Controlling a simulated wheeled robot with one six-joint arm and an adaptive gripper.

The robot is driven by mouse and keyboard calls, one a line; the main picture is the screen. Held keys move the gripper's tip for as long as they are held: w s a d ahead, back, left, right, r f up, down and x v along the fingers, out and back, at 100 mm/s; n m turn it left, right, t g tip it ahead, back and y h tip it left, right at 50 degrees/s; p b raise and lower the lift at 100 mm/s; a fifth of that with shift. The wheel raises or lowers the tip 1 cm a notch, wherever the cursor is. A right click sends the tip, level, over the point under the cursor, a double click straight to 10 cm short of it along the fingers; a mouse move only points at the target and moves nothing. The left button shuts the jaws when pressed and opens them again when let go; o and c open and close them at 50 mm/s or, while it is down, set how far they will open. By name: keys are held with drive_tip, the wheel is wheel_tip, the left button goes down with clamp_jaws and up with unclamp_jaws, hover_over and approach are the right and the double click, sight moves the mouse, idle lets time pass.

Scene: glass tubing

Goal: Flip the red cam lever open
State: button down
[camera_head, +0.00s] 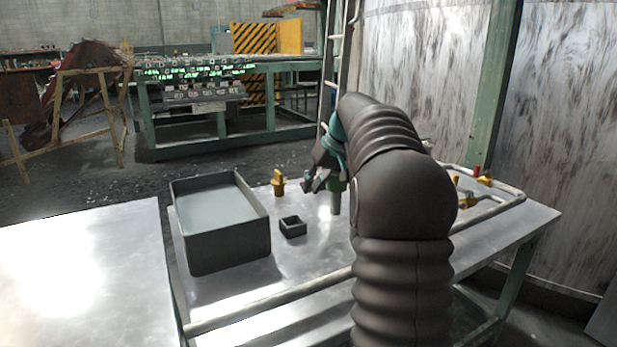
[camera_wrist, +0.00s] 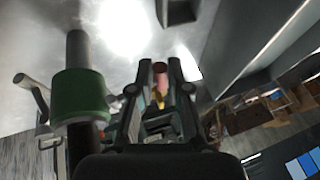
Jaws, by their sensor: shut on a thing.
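My gripper (camera_head: 313,182) is above the metal table, left of my arm's bulky dark sleeve. In the wrist view its fingers (camera_wrist: 160,80) are closed around a small reddish and yellow piece (camera_wrist: 160,76). I cannot tell whether this piece is attached to anything. A small red upright lever (camera_head: 477,170) with a yellow base (camera_head: 485,181) is on the tubing at the right of the table, apart from my gripper. I cannot tell whether it is open or shut.
A green collar on a grey rod (camera_head: 336,206) is close beside my gripper. A grey open bin (camera_head: 225,248), a small dark box (camera_head: 293,228) and a yellow fitting (camera_head: 279,184) stand to the left. Other yellow fittings (camera_head: 466,202) sit by the tubing. Bare table lies in front.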

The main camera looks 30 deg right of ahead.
drive_tip(key=shift+w+d+r+m+y+p, duration=0.1)
drive_tip(key=shift+d+r+m+y+p, duration=0.15)
drive_tip(key=shift+r+y+p, duration=0.6)
drive_tip(key=shift+f+y+p, duration=0.1)
drive_tip(key=shift+y+p, duration=0.15)
drive_tip(key=shift+p, duration=0.15)
drive_tip(key=c, duration=1.1)
unclamp_jaws()
drive_tip(key=shift+c, duration=0.2)
drive_tip(key=shift+f, duration=0.1)
drive_tip(key=v, duration=1.2)
drive_tip(key=shift+a, duration=0.1)
